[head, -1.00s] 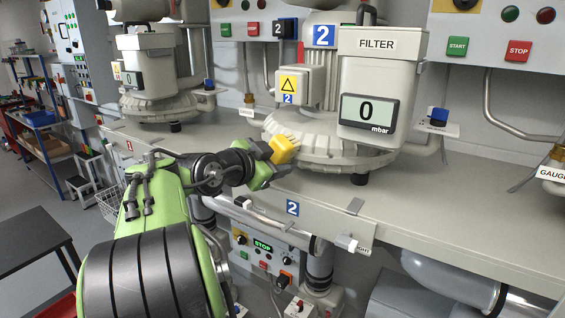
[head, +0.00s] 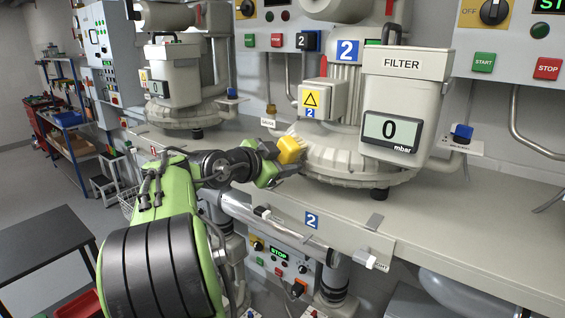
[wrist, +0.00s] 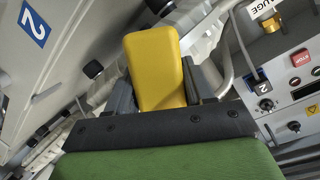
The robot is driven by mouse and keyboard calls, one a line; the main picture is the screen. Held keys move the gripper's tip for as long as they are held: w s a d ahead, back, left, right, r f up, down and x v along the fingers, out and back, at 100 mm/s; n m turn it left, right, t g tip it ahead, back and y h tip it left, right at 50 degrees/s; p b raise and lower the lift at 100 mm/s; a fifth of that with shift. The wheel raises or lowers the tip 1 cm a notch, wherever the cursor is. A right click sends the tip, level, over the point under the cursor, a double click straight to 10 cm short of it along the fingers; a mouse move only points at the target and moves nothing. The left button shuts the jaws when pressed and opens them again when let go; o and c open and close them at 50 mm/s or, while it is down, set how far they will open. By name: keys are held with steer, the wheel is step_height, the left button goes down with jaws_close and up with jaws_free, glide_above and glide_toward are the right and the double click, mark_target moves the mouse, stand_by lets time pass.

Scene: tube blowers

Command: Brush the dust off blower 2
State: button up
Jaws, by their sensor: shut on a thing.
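Blower 2 (head: 345,168) is a grey machine with a round ribbed casing on the bench, marked by a blue "2" plate. A filter housing (head: 408,85) with a display reading 0 mbar stands in front of its motor. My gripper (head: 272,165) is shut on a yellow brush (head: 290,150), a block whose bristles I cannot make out. The brush is at the left edge of the ribbed casing; I cannot tell if it touches. In the wrist view the yellow brush (wrist: 155,70) sits between the dark fingers of my gripper (wrist: 158,95). No dust is clearly visible.
A yellow-sign terminal box (head: 322,100) sits above the brush. Another blower (head: 172,105) stands at the left. A pipe (head: 270,222) and a control box (head: 280,262) are below the bench front. The bench (head: 470,215) is clear at the right.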

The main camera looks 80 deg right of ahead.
mark_target(315, 170)
steer(key=shift+s+a+f+b, duration=0.1)
steer(key=shift+s+a+b, duration=0.55)
steer(key=shift+s, duration=0.3)
steer(key=shift+s+a+f+b, duration=0.1)
steer(key=shift+s+a+b, duration=0.55)
steer(key=shift+s, duration=0.35)
steer(key=shift+s+a+b, duration=0.55)
steer(key=shift+s+a, duration=0.1)
steer(key=shift+s, duration=0.3)
steer(key=shift+w+d+r+p, duration=0.1)
steer(key=shift+w+d+p, duration=0.1)
steer(key=shift+w+d, duration=0.35)
steer(key=shift+w+d+p, duration=0.25)
steer(key=shift+w+d, duration=0.1)
steer(key=shift+w, duration=0.45)
steer(key=shift+w+d+r+p, duration=0.1)
steer(key=shift+w+d+p, duration=0.1)
steer(key=shift+w+d, duration=0.35)
steer(key=shift+w+d+f+p, duration=0.1)
steer(key=shift+w+d+p, duration=0.1)
steer(key=shift+w+d, duration=0.3)
steer(key=shift+w+d+p, duration=0.15)
steer(key=shift+w+p, duration=0.05)
steer(key=shift+w, duration=0.5)
